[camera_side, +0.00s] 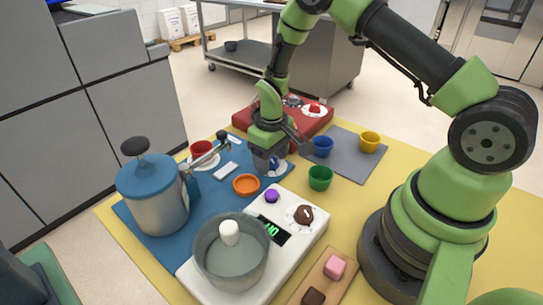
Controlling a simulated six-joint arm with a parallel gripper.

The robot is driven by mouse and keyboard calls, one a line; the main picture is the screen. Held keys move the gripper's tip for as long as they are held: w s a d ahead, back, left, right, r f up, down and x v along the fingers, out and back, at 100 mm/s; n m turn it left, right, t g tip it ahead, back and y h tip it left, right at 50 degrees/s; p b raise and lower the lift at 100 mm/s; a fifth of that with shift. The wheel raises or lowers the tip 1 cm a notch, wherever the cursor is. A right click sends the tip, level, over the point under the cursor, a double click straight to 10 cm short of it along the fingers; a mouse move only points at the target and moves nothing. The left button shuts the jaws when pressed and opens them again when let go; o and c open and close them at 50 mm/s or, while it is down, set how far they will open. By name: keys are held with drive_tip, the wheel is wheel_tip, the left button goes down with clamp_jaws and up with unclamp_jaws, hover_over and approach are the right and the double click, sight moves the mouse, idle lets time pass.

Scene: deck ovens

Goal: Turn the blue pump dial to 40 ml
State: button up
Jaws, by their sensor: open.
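A blue dial (274,163) on a pale base sits at the right part of the blue mat (218,207). My gripper (268,158) points down right at it and covers much of it. The jaws are open around or just above the dial; I cannot tell whether they touch it. The dial's marks and pointer cannot be read here. A pump canister (160,205) with a blue lid and black top knob stands at the left of the mat.
A white scale (207,287) with green digits, a bowl (231,262) and a brown dial (303,214) is in front. An orange dish (246,184), green cup (320,178) and blue cup (322,146) stand close to my gripper. A red box (250,115) is behind it.

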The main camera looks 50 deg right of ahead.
drive_tip(key=c, duration=0.9)
drive_tip(key=shift+m, duration=0.4)
drive_tip(key=m, duration=0.2)
drive_tip(key=shift+s+m, duration=0.1)
drive_tip(key=shift+m, duration=0.3)
drive_tip(key=m, duration=0.4)
drive_tip(key=shift+m, duration=0.3)
drive_tip(key=m, duration=0.3)
drive_tip(key=shift+m, duration=2.2)
drive_tip(key=shift+a, duration=0.1)
